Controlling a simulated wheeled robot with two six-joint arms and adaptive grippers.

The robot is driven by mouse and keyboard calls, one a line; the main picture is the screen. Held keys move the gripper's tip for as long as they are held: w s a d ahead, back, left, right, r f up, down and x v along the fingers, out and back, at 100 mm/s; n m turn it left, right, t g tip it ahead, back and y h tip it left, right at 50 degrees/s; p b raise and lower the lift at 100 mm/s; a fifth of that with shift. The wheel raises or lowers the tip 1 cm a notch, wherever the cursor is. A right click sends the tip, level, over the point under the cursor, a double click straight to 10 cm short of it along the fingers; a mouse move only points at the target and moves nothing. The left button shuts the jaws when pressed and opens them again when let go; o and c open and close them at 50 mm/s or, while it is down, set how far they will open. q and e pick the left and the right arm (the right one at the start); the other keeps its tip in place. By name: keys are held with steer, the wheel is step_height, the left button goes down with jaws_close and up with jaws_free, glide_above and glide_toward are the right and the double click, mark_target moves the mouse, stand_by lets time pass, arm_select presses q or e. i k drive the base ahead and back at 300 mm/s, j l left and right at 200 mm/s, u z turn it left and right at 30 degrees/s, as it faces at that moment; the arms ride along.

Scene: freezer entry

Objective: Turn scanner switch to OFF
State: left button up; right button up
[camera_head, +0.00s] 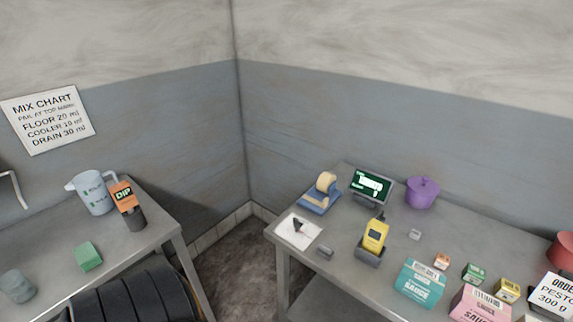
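A yellow handheld device (375,235), which looks like the scanner, stands upright in a dark cradle (368,256) on the right-hand table. To its left a white plate or sheet (287,236) lies flat, with a small dark pointed piece (299,226) and a bit of red on it. I cannot tell which part is the scanner switch, and no ON or OFF lettering is readable. Neither of my grippers is in view.
The left table (55,246) holds a jug (91,193) and a green block (88,256). Floor shows between the tables.

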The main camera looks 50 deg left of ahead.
mark_target(297, 224)
steer(key=u, duration=1.35)
steer(key=k+l+u, duration=0.1)
steer(key=l+u, duration=0.2)
steer(key=k+l+u, duration=0.15)
steer(key=l+u, duration=0.15)
steer(key=l, duration=0.15)
